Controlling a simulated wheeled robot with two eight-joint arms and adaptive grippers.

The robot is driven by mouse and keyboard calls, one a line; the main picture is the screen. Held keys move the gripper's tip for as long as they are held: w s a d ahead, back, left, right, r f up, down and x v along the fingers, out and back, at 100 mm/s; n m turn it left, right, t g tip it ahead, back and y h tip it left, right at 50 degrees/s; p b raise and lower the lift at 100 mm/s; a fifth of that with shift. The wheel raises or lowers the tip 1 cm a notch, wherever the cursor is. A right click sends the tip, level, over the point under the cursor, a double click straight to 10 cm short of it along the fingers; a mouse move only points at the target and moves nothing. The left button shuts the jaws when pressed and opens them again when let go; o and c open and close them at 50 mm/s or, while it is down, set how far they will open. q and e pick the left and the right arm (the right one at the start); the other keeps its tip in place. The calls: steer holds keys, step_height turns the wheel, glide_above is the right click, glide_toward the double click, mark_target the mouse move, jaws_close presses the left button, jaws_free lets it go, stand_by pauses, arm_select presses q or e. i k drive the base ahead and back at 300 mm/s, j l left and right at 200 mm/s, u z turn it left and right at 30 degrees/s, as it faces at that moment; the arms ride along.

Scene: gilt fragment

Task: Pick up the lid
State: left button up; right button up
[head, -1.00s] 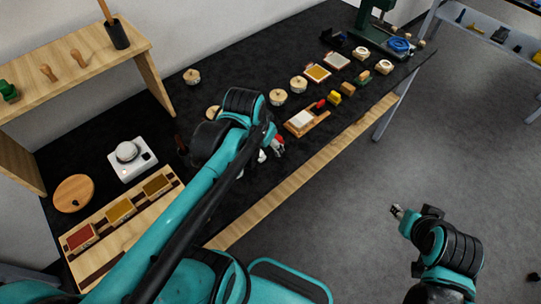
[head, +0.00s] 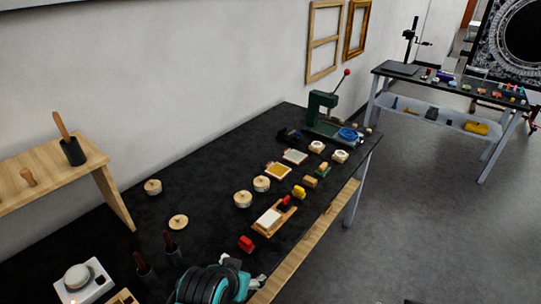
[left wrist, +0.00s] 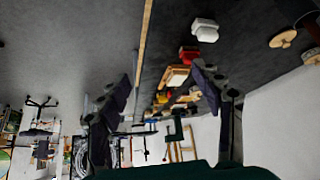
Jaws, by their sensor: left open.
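In the head view a thin, pale round disc with a small dark knob (head: 178,222), which looks like a loose lid, lies flat on the black table. Three thicker round pale wooden pieces with dark knobs stand nearby: one (head: 153,187) farther left and two (head: 243,199) (head: 261,184) to the right. Which one is the task's lid I cannot tell for certain. My left gripper (head: 246,274) is at the lower edge, right of and nearer than the disc, touching none of these. In the left wrist view its fingers (left wrist: 163,85) are apart and empty. My right gripper is out of view.
Dark-handled tools (head: 170,248) stand between the disc and my left arm. A red block (head: 247,243) and a wooden tray with a white block (head: 268,218) lie near the front edge. A green press (head: 322,118) stands at the far end. A wooden shelf (head: 45,178) is at left.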

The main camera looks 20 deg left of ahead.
mark_target(178, 222)
steer(key=u, duration=2.35)
